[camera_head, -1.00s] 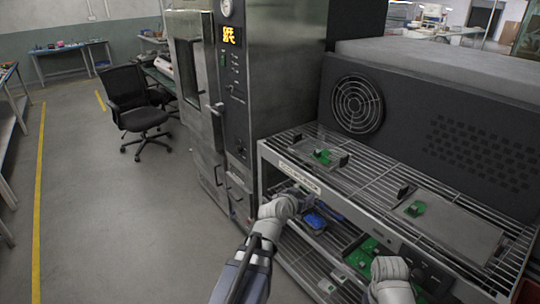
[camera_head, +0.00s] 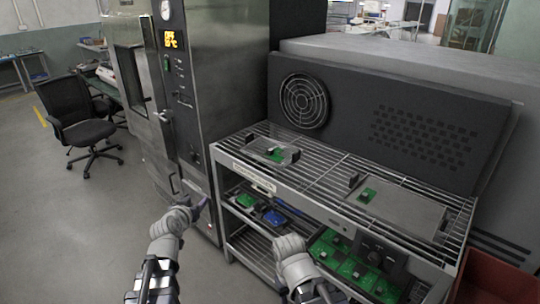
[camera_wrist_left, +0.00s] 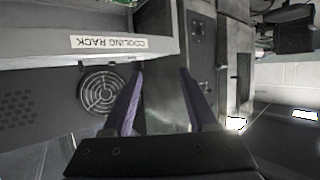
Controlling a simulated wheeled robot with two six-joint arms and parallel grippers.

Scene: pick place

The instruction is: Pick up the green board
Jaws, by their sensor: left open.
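Several green boards are in view in the head view. One green board (camera_head: 276,153) lies on a fixture on the rack's top and another (camera_head: 367,195) lies on a grey plate there. On the shelf below, a green board (camera_head: 245,200) lies beside a blue piece (camera_head: 273,217). More green boards (camera_head: 352,268) lie in a group at the lower right. My left gripper (camera_head: 203,203) is outside the rack's left front, apart from the boards. In the left wrist view, its purple fingers (camera_wrist_left: 163,102) are spread with nothing between them. My right gripper's fingers do not show.
The metal rack (camera_head: 335,185) has a wire top and lower shelves, with a front edge labelled "cooling rack" (camera_wrist_left: 108,43). A tall oven cabinet (camera_head: 225,80) stands behind my left gripper. A black chair (camera_head: 80,125) stands on the left floor. A red bin (camera_head: 490,278) is at the lower right.

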